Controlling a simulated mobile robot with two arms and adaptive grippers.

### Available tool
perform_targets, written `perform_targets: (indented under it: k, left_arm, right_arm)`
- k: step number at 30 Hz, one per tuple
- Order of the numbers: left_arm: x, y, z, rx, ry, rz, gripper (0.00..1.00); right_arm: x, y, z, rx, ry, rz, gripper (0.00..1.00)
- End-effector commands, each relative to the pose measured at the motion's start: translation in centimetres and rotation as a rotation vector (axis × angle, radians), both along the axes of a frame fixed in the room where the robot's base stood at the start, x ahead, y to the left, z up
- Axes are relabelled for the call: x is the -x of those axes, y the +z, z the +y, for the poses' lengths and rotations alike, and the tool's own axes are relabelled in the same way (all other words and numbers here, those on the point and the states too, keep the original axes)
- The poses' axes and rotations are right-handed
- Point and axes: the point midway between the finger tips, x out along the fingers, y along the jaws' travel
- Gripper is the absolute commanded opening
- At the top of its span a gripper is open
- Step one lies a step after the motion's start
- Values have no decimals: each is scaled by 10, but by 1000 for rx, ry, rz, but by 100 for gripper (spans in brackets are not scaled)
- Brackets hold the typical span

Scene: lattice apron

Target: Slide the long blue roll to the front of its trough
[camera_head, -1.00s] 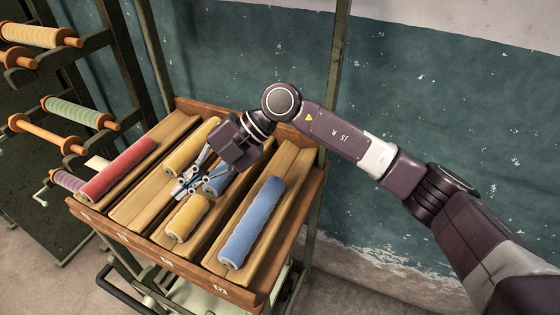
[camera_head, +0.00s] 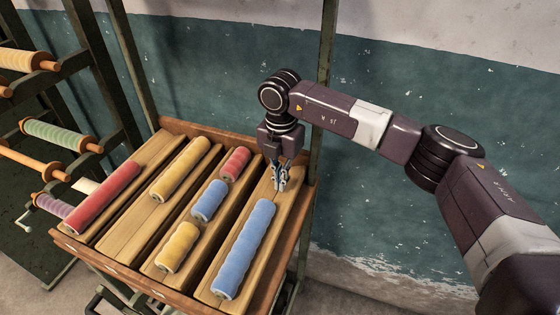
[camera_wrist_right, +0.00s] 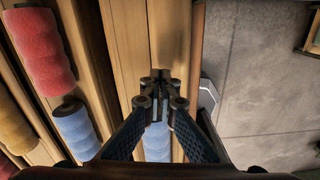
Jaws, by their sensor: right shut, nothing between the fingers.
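The long blue roll (camera_head: 244,248) lies lengthwise in the rightmost trough (camera_head: 283,202) of a wooden rack. Its near end is close to the rack's front edge, and bare wood shows behind its far end. My right gripper (camera_head: 282,186) is shut and empty, pointing down over that trough just behind the roll's far end. In the right wrist view the fingers (camera_wrist_right: 160,90) are together above the trough, with the long blue roll (camera_wrist_right: 156,152) partly hidden behind them. I cannot tell whether the fingertips touch the roll. My left gripper is not in view.
The trough to the left holds a short red roll (camera_head: 235,163), a short blue roll (camera_head: 209,201) and a short yellow roll (camera_head: 177,247). Further left lie a long yellow roll (camera_head: 180,168) and a long red roll (camera_head: 101,198). Spools on a dark stand (camera_head: 60,134) are at far left.

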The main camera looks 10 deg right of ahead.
Motion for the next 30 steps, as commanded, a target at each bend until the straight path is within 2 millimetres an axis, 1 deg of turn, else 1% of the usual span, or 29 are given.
perform_targets:
  k: [1,2,3,9,14,23,30]
  left_arm:
    - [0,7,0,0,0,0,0]
    - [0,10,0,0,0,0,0]
    - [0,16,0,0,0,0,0]
    - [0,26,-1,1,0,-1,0]
    - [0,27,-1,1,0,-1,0]
    - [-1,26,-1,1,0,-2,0]
    - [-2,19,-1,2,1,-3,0]
  right_arm:
    - [1,-8,0,1,0,3,0]
    - [3,-10,2,-1,3,2,0]
    - [9,-6,8,-1,8,0,0]
    - [27,-9,23,-1,4,-1,0]
    - [31,-10,26,-2,3,-1,0]
    - [31,-11,27,-2,3,-1,0]
    - [48,-12,41,-2,5,-1,0]
